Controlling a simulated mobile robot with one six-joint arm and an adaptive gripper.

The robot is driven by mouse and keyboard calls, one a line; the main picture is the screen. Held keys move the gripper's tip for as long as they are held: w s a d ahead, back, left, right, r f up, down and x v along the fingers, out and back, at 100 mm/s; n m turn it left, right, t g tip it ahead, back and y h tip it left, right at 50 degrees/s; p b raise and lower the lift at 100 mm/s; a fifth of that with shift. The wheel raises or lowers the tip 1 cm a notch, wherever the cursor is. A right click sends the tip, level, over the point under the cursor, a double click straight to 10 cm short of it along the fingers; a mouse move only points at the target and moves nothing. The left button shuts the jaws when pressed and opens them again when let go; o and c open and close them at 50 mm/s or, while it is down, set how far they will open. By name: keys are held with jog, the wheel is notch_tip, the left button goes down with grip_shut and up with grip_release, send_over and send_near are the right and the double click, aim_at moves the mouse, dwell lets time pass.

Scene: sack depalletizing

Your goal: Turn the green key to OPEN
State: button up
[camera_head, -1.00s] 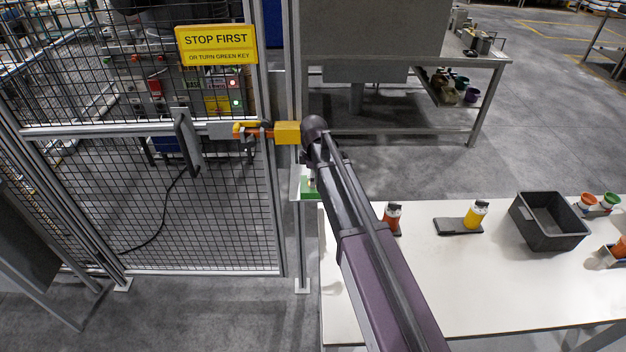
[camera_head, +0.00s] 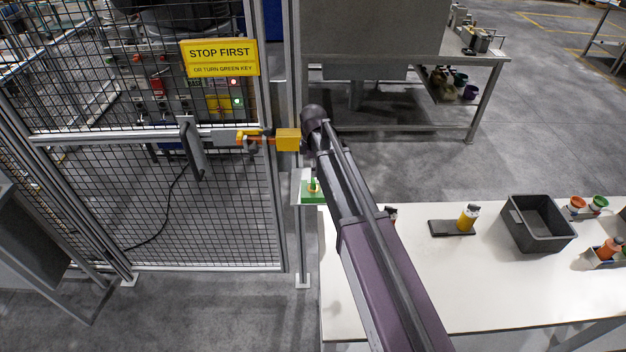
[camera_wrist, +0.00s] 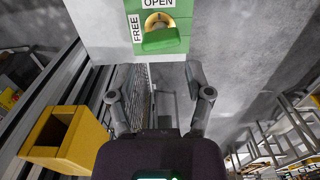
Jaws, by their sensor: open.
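The green key (camera_wrist: 160,41) sits in a brass-coloured ring on a green switch plate (camera_wrist: 184,27) at the top of the wrist view. The plate reads OPEN along its top edge and FREE along its left side. I cannot tell which label the key points at. In the head view the green plate (camera_head: 313,198) is on a post bracket beside the fence, with the key (camera_head: 313,184) upright on it. My gripper (camera_wrist: 152,84) is open and empty, its fingers spread apart. In the wrist picture the key is beyond the fingertips, not between them.
A yellow latch block (camera_head: 288,139) is on the fence gate beside my wrist, and a yellow box (camera_wrist: 62,138) shows left of my gripper. A yellow sign (camera_head: 220,57) hangs on the mesh. A white table (camera_head: 420,290) with a grey bin (camera_head: 540,240) stands right.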

jog(key=shift+r+p, duration=1.1)
jog(key=shift+r, duration=0.35)
jog(key=shift+s+d, duration=0.1)
jog(key=shift+s, duration=0.05)
jog(key=s+d+f+m+b, duration=0.4)
jog(key=s+d+m, duration=0.3)
jog(key=s+m, duration=0.2)
jog(key=s+d+f+m+b, duration=0.5)
jog(key=s+d+m, duration=0.3)
jog(key=s, duration=0.5)
jog(key=shift+s+d+m, duration=0.15)
jog(key=shift+m, duration=0.35)
jog(key=shift+f, duration=0.15)
